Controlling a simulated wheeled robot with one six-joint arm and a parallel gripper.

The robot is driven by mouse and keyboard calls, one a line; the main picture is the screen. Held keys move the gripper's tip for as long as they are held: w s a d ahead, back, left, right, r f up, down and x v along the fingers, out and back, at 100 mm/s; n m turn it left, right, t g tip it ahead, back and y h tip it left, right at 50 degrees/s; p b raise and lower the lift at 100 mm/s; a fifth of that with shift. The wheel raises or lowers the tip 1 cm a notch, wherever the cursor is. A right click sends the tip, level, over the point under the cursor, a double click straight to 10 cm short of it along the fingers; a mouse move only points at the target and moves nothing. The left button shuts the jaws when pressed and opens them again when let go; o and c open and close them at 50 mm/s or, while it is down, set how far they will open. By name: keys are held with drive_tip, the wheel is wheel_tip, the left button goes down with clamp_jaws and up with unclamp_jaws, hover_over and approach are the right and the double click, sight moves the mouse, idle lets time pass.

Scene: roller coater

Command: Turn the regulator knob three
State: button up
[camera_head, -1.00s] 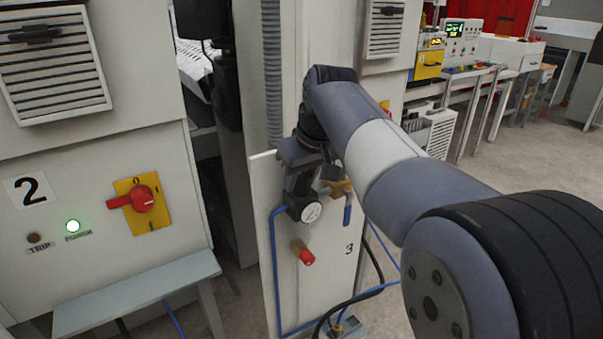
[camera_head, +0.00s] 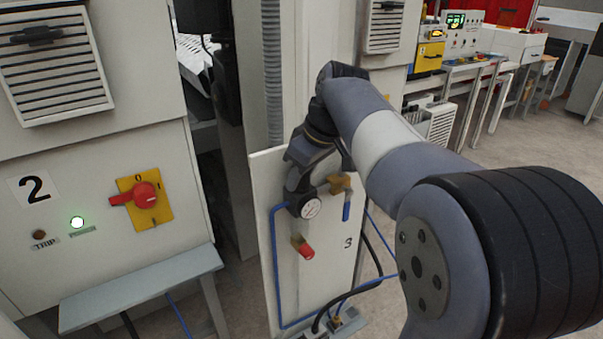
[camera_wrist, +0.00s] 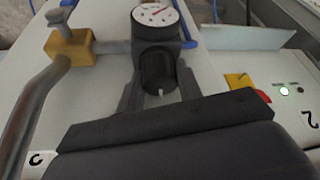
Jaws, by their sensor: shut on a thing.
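The regulator is on the white panel (camera_head: 300,285) marked 3. Its dark knob (camera_wrist: 158,72) has a light pointer mark, seen at the bottom of the knob in the wrist view. A round gauge (camera_head: 311,208) with a white face is on the regulator body; it also shows at the top of the wrist view (camera_wrist: 156,13). My gripper (camera_wrist: 160,92) is shut on the knob, one finger on each side. In the head view my gripper and wrist come down on the regulator from above and hide the knob for the most part.
A brass valve (camera_head: 341,184) with a blue handle sits right of the regulator. A red-tipped fitting (camera_head: 304,248) sticks out below. Blue hoses run round the panel. Cabinet 2 with a red rotary switch (camera_head: 143,195) and a grey bench (camera_head: 140,290) stand at the left.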

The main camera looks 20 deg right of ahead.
drive_tip(key=o, duration=1)
drive_tip(key=shift+c, duration=0.2)
